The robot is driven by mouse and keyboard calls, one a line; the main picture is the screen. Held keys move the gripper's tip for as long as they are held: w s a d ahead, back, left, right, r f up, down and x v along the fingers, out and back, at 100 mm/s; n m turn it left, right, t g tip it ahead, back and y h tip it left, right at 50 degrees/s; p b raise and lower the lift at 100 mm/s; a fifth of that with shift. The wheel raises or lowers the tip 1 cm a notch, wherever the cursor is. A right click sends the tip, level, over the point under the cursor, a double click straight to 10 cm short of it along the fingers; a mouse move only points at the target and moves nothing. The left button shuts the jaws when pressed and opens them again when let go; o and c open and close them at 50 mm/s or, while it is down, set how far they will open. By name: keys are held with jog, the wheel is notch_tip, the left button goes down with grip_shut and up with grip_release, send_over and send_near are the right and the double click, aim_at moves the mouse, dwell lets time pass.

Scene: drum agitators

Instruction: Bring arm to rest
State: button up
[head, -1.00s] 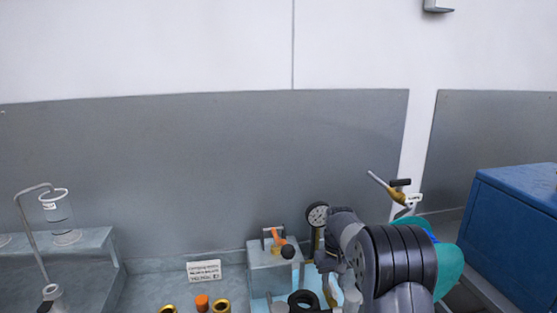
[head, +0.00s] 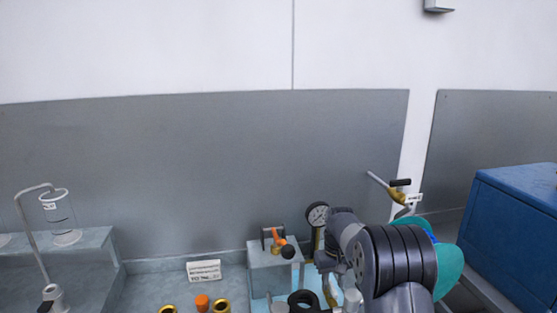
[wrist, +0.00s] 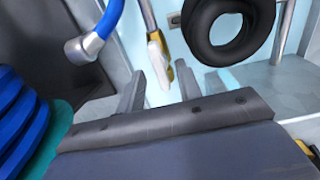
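My arm (head: 395,262) is bent at the lower right of the head view, beside the bench fittings. My gripper (wrist: 176,80) shows in the wrist view with its two grey fingers apart. I see nothing held between them. A white-tipped rod and a yellow part show beyond the finger gap; I cannot tell how far off they are. In the head view the fingertips cannot be made out among the fittings.
A pressure gauge (head: 317,214) stands just left of my arm. A block with an orange-handled valve (head: 279,241) is further left. A black ring (wrist: 228,22) is near the gripper. A blue box (head: 510,235) stands to the right. The space above is clear.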

jog(key=shift+f, duration=0.6)
jog(key=m, duration=0.5)
jog(key=shift+b, duration=0.4)
jog(key=m+b, duration=0.1)
jog(key=m, duration=0.4)
jog(key=shift+r, duration=0.1)
